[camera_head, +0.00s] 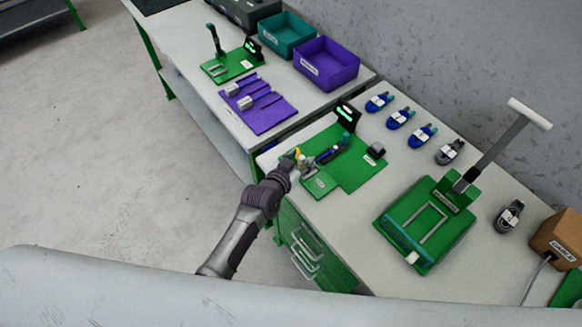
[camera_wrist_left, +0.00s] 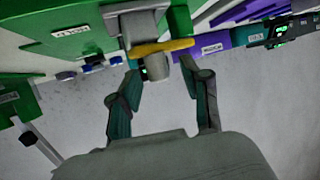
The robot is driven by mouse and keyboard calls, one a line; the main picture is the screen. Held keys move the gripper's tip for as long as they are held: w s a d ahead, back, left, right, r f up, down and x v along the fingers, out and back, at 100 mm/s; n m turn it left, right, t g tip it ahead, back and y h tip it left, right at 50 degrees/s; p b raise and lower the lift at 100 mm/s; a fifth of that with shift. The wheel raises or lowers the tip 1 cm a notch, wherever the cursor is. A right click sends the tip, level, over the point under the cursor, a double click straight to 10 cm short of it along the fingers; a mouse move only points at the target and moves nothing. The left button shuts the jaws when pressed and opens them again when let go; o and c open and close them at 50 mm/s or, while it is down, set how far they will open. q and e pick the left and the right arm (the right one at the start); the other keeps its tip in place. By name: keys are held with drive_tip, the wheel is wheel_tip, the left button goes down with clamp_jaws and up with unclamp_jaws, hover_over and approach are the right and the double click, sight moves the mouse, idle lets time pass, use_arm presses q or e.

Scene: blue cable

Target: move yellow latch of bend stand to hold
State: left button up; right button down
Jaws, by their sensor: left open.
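The bend stand is a green board (camera_head: 360,173) on the middle table, with a blue part (camera_head: 328,154) lying on it. Its yellow latch (camera_head: 297,154) is at the stand's left edge, partly hidden by my left gripper (camera_head: 291,163). In the left wrist view the yellow latch (camera_wrist_left: 160,48) is a bar lying crosswise on a grey block. My left gripper (camera_wrist_left: 163,72) is open there, its fingers on either side of the grey block just below the latch. I cannot tell whether they touch it. My right gripper is not in view.
A green press (camera_head: 425,220) with a tall lever stands to the right. Several blue connectors (camera_head: 400,118) lie along the back. A purple bin (camera_head: 326,64) and a teal bin (camera_head: 287,36) are on the far table. Floor is clear at left.

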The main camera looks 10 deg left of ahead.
use_arm(q)
drive_tip(key=v, duration=1.1)
drive_tip(key=shift+w, duration=0.1)
